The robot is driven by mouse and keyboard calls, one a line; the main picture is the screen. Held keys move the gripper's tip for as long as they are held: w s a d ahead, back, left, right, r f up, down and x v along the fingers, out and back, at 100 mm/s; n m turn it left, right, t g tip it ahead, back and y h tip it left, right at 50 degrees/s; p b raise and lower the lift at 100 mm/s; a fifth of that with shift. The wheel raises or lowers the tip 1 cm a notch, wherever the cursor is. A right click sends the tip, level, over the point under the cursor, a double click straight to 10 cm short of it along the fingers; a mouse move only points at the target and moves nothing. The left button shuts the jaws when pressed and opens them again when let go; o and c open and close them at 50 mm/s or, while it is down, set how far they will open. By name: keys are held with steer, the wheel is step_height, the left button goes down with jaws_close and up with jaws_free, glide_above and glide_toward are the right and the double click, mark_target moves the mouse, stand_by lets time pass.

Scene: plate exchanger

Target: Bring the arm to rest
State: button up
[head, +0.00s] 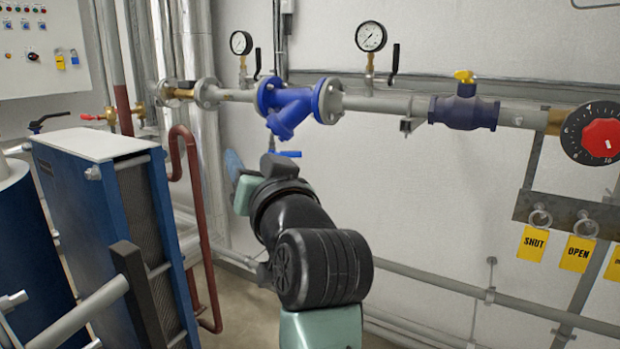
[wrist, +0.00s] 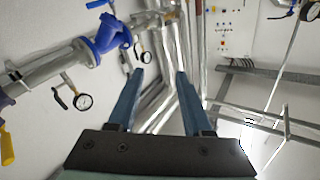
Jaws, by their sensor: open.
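My arm reaches up from the bottom of the head view, black and pale green. In the wrist view my gripper (wrist: 160,78) shows two blue fingers set apart with nothing between them. In the head view the gripper (head: 233,165) is mostly hidden behind my own wrist, with only a bit of blue finger showing. It is in front of the wall, below the blue strainer (head: 292,105) on the pipe. I cannot tell how far the fingers are from the pipework behind.
The blue plate exchanger (head: 165,225) stands close on the left. A red-brown pipe (head: 192,200) rises between it and my arm. Gauges (head: 371,36), a dark blue valve (head: 466,112) and a red dial (head: 600,137) line the wall. Yellow tags (head: 533,243) hang at right.

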steer(key=s+d+r+t+h+p, duration=0.2)
steer(key=s+r+t, duration=0.1)
steer(key=s+r, duration=0.4)
steer(key=s+d+r+t+h+p, duration=0.2)
steer(key=s+d+r+t+h, duration=0.1)
steer(key=s+r, duration=0.4)
steer(key=s+d+r+m+t+h+p, duration=0.1)
steer(key=s+d+r+t+h+p, duration=0.1)
steer(key=s+r, duration=0.6)
step_height(320, 180, up, 2)
steer(key=shift+d+r+t+p, duration=0.15)
steer(key=shift+d+t+p, duration=0.3)
steer(key=shift+t, duration=0.55)
